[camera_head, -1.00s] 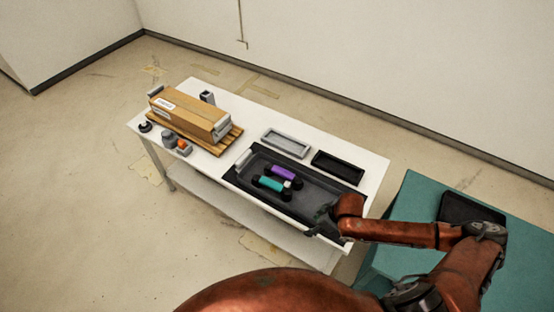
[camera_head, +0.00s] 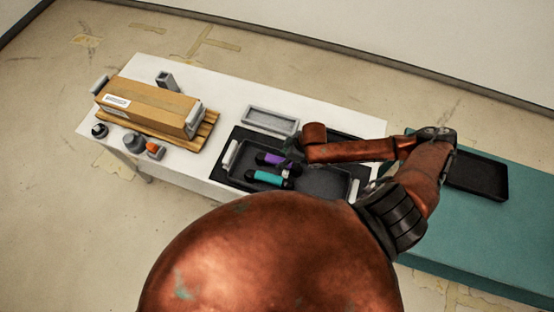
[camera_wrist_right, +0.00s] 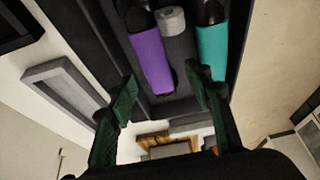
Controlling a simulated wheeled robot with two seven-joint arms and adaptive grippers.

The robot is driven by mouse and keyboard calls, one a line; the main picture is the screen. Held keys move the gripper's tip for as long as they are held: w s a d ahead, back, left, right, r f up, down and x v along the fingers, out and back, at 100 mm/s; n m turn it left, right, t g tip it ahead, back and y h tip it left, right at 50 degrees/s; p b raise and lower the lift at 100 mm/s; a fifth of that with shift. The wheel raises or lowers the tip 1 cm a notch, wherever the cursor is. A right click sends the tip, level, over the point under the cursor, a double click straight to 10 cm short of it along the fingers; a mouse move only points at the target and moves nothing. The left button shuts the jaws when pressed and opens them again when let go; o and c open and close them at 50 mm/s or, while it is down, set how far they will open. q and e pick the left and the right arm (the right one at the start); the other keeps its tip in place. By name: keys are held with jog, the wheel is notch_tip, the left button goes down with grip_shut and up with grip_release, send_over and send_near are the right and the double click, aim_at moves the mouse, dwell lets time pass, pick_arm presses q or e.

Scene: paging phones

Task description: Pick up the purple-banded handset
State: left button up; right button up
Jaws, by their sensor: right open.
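The purple-banded handset (camera_head: 272,158) lies in a dark tray (camera_head: 322,182) beside a teal-banded handset (camera_head: 264,177). Both have black ends. My right gripper (camera_head: 290,163) is over the tray at the right end of the purple-banded handset and partly hides it. In the right wrist view, the gripper (camera_wrist_right: 163,82) is open, with the purple band (camera_wrist_right: 152,62) between its two fingers and the teal band (camera_wrist_right: 212,50) close to the right finger. Whether the fingers touch either handset is unclear. My left gripper is out of view.
A small grey cylinder (camera_wrist_right: 171,20) sits between the handsets. A grey shallow tray (camera_head: 270,121) lies behind the dark tray on the white table (camera_head: 225,93). A brown box (camera_head: 150,105) stands at left. A teal surface (camera_head: 480,240) with a black tray (camera_head: 478,178) is at right.

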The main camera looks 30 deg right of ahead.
aim_at(279, 160)
jog(key=shift+a+f+p, duration=0.2)
jog(key=shift+f+p, duration=0.1)
jog(key=shift+f, duration=0.6)
jog(key=w+f, duration=0.2)
jog(key=f, duration=0.1)
jog(key=shift+w+a, duration=0.2)
jog(key=shift+s, duration=0.4)
jog(key=shift+w+f, duration=0.2)
jog(key=shift+w, duration=0.05)
jog(key=shift+s, duration=0.2)
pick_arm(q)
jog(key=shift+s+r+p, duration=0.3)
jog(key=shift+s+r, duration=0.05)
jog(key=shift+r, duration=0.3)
pick_arm(e)
jog(key=shift+f, duration=0.1)
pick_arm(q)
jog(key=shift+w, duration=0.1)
pick_arm(e)
jog(key=shift+w, duration=0.1)
